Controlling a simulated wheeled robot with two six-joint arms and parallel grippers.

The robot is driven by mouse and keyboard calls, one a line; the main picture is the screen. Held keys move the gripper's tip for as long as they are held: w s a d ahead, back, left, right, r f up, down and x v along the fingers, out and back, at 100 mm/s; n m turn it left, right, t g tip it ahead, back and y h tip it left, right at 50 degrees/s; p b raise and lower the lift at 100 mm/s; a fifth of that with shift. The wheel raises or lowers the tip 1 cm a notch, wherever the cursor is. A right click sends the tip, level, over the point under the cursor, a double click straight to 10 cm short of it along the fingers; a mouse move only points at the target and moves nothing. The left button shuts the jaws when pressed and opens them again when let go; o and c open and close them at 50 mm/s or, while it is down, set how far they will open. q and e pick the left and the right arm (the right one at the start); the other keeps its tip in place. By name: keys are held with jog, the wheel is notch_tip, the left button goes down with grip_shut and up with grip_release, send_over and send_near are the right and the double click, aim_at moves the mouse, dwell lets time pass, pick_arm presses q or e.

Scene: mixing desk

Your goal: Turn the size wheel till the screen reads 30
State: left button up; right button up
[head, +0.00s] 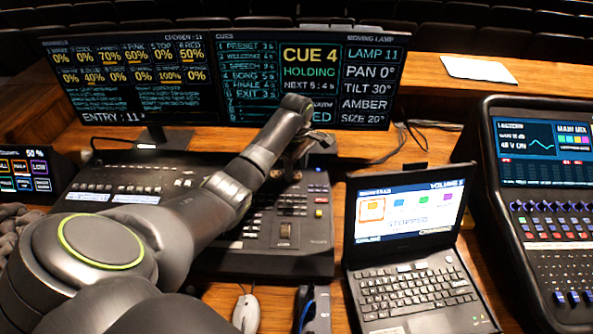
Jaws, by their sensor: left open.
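The right-hand screen (368,85) shows the moving lamp readout: LAMP 11, PAN 0°, TILT 30°, AMBER, SIZE 20°. The lighting desk (265,262) stands below the screens, with keys and small controls on its top. My left arm reaches across it from the lower left. My left gripper (291,170) points down over the desk's upper right part and is open. I cannot make out the size wheel clearly; my arm and gripper cover part of that area. I cannot tell whether the fingers touch a control. My right gripper is not in view.
An open laptop (415,285) stands right of the desk. A sound mixer (545,200) is at the far right. A mouse (246,312) and a dark blue-edged object (314,312) lie in front. A small touch panel (25,172) is at the left. Paper (480,69) lies behind.

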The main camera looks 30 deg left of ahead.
pick_arm(q)
jog(key=shift+f, duration=0.85)
jog(key=shift+c, duration=0.3)
jog(key=c, duration=0.9)
jog(key=shift+r+m+p, duration=0.2)
jog(key=shift+m+p, duration=0.4)
jog(key=shift+p, duration=0.25)
jog(key=shift+m+p, duration=1.05)
jog(key=shift+m, duration=0.05)
jog(key=shift+m+p, duration=0.7)
jog(key=shift+m, duration=0.4)
jog(key=shift+f+m+p, duration=0.1)
jog(key=shift+m+p, duration=0.4)
jog(key=shift+m, duration=0.6)
